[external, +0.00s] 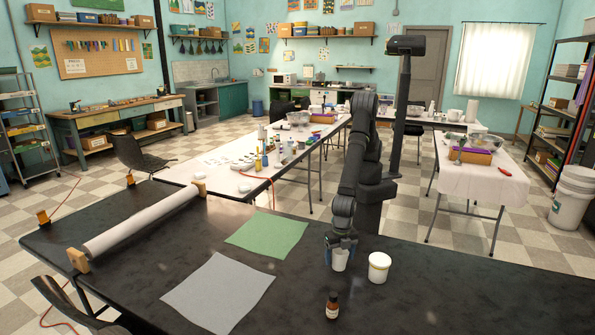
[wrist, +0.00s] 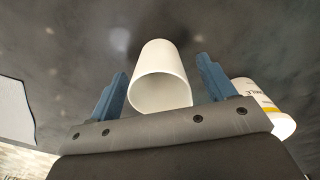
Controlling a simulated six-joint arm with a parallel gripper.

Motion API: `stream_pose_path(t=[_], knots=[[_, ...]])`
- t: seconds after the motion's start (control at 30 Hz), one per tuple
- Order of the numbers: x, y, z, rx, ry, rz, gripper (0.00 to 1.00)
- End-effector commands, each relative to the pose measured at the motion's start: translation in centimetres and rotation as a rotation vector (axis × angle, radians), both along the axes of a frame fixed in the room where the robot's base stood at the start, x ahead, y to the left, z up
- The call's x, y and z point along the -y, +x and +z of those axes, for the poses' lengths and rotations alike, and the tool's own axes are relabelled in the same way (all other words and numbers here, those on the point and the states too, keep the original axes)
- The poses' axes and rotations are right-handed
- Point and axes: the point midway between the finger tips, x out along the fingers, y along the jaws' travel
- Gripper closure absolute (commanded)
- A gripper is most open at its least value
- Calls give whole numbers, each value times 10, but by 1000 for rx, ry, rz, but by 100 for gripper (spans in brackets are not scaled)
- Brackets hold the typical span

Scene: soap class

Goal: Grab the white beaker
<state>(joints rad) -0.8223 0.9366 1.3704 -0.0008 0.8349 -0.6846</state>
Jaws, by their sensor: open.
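The white beaker (external: 340,262) stands on the black table near its middle, directly at my gripper (external: 341,246). In the wrist view the white beaker (wrist: 160,77) lies between the two blue fingers of my gripper (wrist: 164,80), its round opening towards the camera. The fingers are open, with a gap showing on each side of the beaker. In the external view the fingers partly cover the beaker's upper part.
A white labelled tub (external: 379,267) stands just right of the beaker; it also shows beside the right finger (wrist: 266,107). Grey (external: 217,292) and green (external: 266,233) sheets and a white roll (external: 142,222) lie to the left. The table's right part is clear.

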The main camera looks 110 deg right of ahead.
Motion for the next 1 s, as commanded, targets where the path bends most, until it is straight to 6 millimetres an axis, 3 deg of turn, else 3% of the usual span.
stream_pose_path(t=[0.13,0.17,0.4,0.77,1.0], knots=[[0,0,1,1,1,0,24],[0,0,1,1,1,0,28],[0,0,1,1,1,0,72],[-1,1,6,2,2,0,72],[-1,1,37,2,4,0,72]])
